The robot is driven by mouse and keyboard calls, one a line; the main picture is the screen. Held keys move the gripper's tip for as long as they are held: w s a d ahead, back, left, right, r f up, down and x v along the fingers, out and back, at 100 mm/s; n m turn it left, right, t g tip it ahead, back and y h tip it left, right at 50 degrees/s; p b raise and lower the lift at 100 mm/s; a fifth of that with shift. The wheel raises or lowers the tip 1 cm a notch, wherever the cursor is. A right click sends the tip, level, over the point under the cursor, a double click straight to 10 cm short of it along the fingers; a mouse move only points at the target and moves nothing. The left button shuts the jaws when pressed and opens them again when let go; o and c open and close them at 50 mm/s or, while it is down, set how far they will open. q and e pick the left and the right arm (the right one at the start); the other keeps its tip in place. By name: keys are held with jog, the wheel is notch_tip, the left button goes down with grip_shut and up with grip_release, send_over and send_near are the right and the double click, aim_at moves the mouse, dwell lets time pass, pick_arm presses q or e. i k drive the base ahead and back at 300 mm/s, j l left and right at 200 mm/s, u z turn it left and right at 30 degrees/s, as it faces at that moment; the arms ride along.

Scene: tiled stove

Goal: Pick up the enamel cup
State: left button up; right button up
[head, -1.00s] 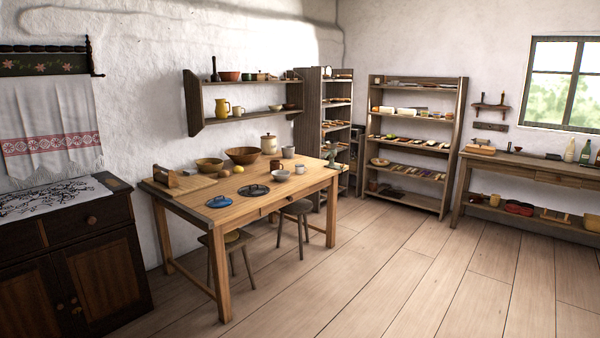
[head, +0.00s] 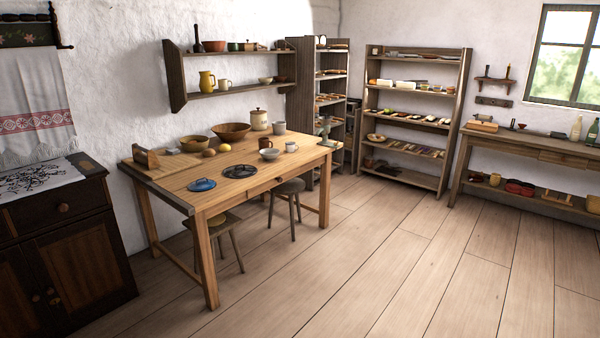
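Several cups are in the head view, and I cannot tell for sure which is the enamel cup. On the wooden table (head: 203,178), a small pale cup (head: 291,147) stands at the right, beside a light bowl (head: 270,154). A grey cup (head: 279,128) stands at the back right, near a lidded cream pot (head: 259,120). A brown mug (head: 265,143) stands between them. A pale mug (head: 224,85) is on the wall shelf (head: 235,93), next to a yellow jug (head: 207,82). Neither of my grippers is in view.
Two stools (head: 287,187) are at the table's front side. Blue lid (head: 202,184) and dark lid (head: 240,171) lie near its front edge. A dark cabinet (head: 84,265) is at the left, shelves (head: 417,120) at the back. The plank floor (head: 400,265) is clear.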

aim_at(290, 146)
jog(key=i+l+z, duration=0.1)
jog(key=i, duration=0.55)
jog(key=i+l+z, duration=0.1)
jog(key=i+l, duration=0.2)
jog(key=i, duration=0.4)
jog(key=i+l+z, duration=0.1)
jog(key=i, duration=0.6)
